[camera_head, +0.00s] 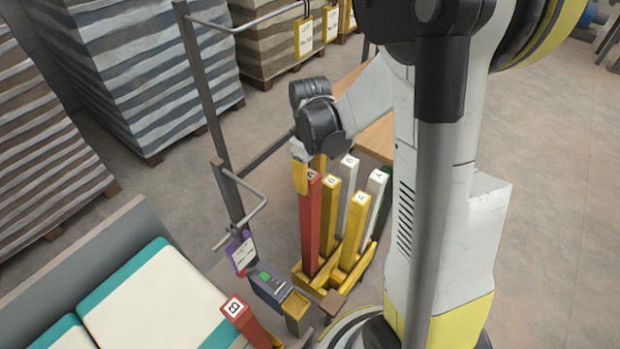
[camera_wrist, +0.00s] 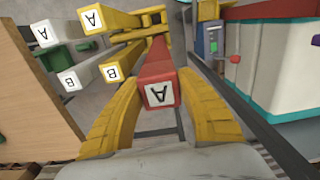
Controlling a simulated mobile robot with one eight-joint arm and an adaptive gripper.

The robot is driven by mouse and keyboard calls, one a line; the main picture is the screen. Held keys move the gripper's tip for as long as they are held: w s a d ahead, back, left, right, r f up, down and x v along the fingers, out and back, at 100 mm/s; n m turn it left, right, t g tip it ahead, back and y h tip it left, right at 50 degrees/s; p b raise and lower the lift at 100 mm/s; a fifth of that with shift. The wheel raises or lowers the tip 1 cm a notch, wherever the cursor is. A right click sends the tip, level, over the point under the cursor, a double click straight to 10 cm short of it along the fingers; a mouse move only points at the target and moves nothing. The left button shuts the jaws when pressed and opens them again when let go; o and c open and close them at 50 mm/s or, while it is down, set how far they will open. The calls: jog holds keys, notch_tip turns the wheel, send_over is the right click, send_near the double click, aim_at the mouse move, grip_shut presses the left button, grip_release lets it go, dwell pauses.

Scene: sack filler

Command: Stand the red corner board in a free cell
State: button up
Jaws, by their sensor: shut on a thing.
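The red corner board (camera_head: 310,232) marked A stands roughly upright in my gripper (camera_head: 305,178). My gripper's yellow fingers are shut on its upper end, one on each side, as the wrist view shows around the red top (camera_wrist: 159,92). The board's foot reaches down to the left part of the yellow rack (camera_head: 304,285). I cannot tell whether it is seated in a cell or just above it. Yellow boards marked B (camera_head: 328,220) and A (camera_head: 355,235), white boards (camera_head: 345,195) and a green board (camera_head: 387,205) stand in the rack beside it.
Another red board (camera_head: 243,318) marked B stands at the front left. A grey post frame (camera_head: 226,190), a small device with a green screen (camera_head: 268,287) and white-and-teal sacks (camera_head: 160,300) are left of the rack. A wooden surface (camera_wrist: 35,90) lies left in the wrist view.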

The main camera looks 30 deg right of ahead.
jog(key=shift+f+b, duration=0.6)
jog(key=shift+f, duration=0.35)
jog(key=shift+f+b, duration=3.2)
jog(key=shift+f, duration=0.7)
jog(key=shift+f+b, duration=1.05)
jog(key=o, duration=1.3)
jog(key=shift+r, duration=0.1)
